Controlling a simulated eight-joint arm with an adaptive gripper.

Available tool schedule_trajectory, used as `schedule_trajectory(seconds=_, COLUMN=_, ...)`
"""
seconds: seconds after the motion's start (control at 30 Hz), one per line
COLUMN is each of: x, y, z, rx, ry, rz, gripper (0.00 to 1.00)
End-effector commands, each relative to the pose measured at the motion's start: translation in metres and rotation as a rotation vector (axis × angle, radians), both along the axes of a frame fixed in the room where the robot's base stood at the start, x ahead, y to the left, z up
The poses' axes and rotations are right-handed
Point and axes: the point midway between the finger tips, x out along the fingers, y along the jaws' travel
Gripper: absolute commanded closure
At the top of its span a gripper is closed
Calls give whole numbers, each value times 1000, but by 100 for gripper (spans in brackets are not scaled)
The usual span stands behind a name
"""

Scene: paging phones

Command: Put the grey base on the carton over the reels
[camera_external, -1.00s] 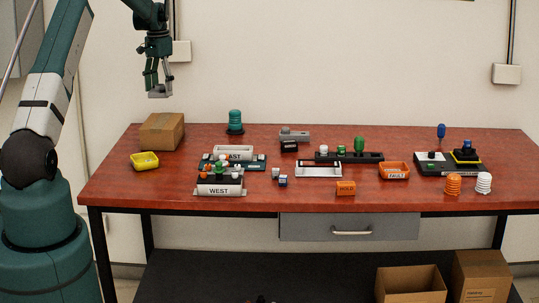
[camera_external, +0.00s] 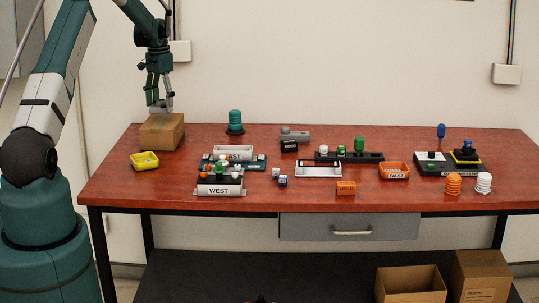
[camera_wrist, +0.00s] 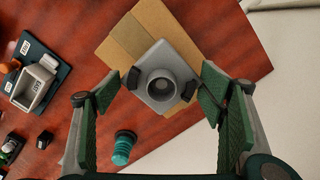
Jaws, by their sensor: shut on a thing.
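My gripper (camera_external: 160,103) is shut on the grey base (camera_wrist: 179,62), a small squarish block with a round hollow in its middle. In the wrist view the black fingertips press on two opposite sides of it. The brown carton (camera_external: 161,134) stands at the table's back left; in the wrist view its taped top (camera_wrist: 128,42) lies beneath the base. The base is at the carton's top, but I cannot tell whether it touches. Ribbed, reel-like stacks stand in orange (camera_external: 453,184) and white (camera_external: 484,183) at the right, and in teal (camera_external: 235,122) right of the carton.
A yellow tray (camera_external: 145,160) sits in front of the carton. The EAST and WEST (camera_external: 219,190) holders stand to its right. An orange FAULT tray (camera_external: 394,171) and a dark board (camera_external: 448,167) are farther right. Open table lies around the teal stack.

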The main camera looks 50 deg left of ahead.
Motion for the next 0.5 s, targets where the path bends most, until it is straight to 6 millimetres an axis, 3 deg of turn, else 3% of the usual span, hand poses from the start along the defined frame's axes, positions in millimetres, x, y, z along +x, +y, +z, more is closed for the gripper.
schedule_trajectory(seconds=0.3, x=0, y=0, z=-2, rx=0, ry=0, rz=0, gripper=48)
schedule_trajectory(seconds=0.5, x=0, y=0, z=-19, rx=0, ry=0, rz=0, gripper=48)
